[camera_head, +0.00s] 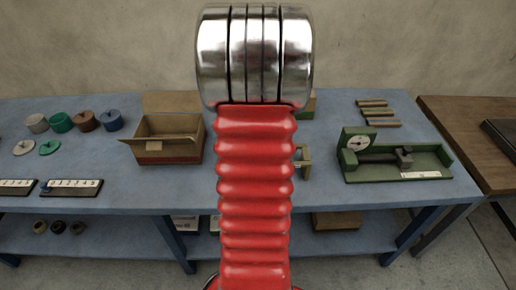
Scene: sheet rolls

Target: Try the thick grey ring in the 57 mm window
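A grey round piece (37,122) stands at the back left of the blue table; I cannot tell whether it is the thick grey ring. Several dark rings (57,228) lie on the lower shelf at the left, too small to tell thickness. A beige upright frame (304,160) shows just right of my red arm, which hides part of it; I cannot tell whether it is the 57 mm window. My arm rises through the middle of the view. My gripper is not in view.
An open cardboard box (168,148) stands left of my arm. A green device with a dial (357,143) stands at the right. Coloured rolls (87,121) and marked white strips (72,187) lie at the left. The table front (350,195) is mostly clear.

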